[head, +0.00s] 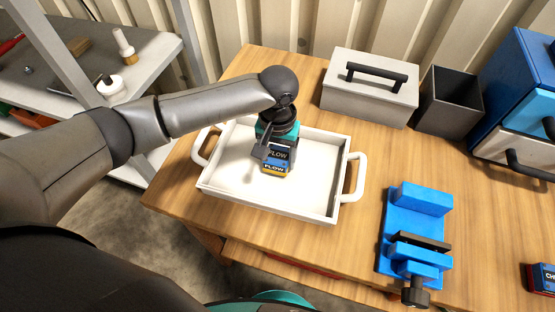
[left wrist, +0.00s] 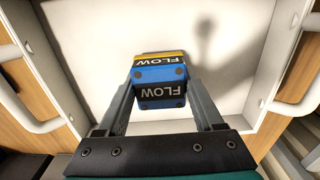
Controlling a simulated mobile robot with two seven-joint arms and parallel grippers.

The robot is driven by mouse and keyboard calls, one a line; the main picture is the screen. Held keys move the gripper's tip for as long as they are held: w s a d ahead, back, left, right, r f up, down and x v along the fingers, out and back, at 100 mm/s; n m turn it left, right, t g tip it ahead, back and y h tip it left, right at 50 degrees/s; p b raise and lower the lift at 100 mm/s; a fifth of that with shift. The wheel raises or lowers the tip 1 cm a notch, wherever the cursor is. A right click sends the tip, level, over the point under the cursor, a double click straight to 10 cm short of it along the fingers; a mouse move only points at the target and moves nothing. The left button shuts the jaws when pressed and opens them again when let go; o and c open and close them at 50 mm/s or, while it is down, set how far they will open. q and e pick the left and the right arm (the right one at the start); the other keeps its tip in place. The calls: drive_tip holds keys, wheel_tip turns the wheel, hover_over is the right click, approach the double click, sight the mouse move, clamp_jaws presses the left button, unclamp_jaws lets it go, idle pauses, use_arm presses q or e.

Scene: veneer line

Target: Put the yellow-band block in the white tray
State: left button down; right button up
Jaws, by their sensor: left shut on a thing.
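The yellow-band block (head: 275,168) is blue with a yellow band and dark FLOW labels. It also shows in the left wrist view (left wrist: 160,72), between the two fingers. My left gripper (head: 273,156) points down and is shut on this block, inside the outline of the white tray. The white tray (head: 235,187) is a shallow rectangle with a handle at each end, and its floor is otherwise empty. I cannot tell whether the block touches the tray floor. My right gripper is in neither view.
A blue vise (head: 400,215) stands to the right of the tray. A grey lidded box (head: 368,97), a dark open bin (head: 448,103) and a blue drawer cabinet (head: 510,85) stand behind. Another block (head: 541,279) lies at the right edge. A shelf (head: 150,65) is at the left.

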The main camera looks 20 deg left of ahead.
sight(278, 155)
use_arm(q)
drive_tip(key=shift+f, duration=0.55)
drive_tip(key=shift+f, duration=0.1)
drive_tip(key=shift+c, duration=1.4)
unclamp_jaws()
drive_tip(key=shift+o, duration=1.2)
wheel_tip(278, 155, up, 12)
drive_tip(key=p, duration=0.2)
drive_tip(key=shift+p, duration=0.3)
